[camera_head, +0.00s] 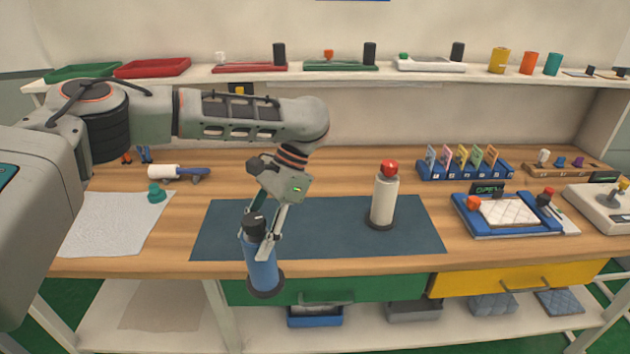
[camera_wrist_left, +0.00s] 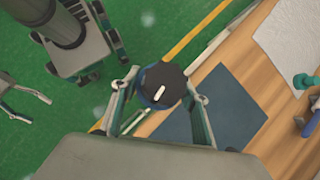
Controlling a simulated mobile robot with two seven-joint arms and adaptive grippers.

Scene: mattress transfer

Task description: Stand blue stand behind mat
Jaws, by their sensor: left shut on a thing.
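My left gripper (camera_head: 264,238) is shut on the blue stand (camera_head: 262,272), a blue cylinder with a black top and a dark, wider base. It is held slightly tilted at the table's front edge, in front of the mat. In the left wrist view the black top of the blue stand (camera_wrist_left: 163,84) sits between the fingers of my left gripper (camera_wrist_left: 168,98). The dark blue mat (camera_head: 325,235) lies flat on the table; the arm and stand hide part of it. My right gripper (camera_wrist_left: 40,110) shows at the left edge of the wrist view, fingers apart and empty.
A white bottle with a red cap (camera_head: 384,200) stands on the mat's right part. A white cloth (camera_head: 110,228), green knob (camera_head: 156,193) and white roller (camera_head: 165,172) lie left. A blue card rack (camera_head: 465,172) and blue tray (camera_head: 490,231) are right. Bare wood behind the mat is clear.

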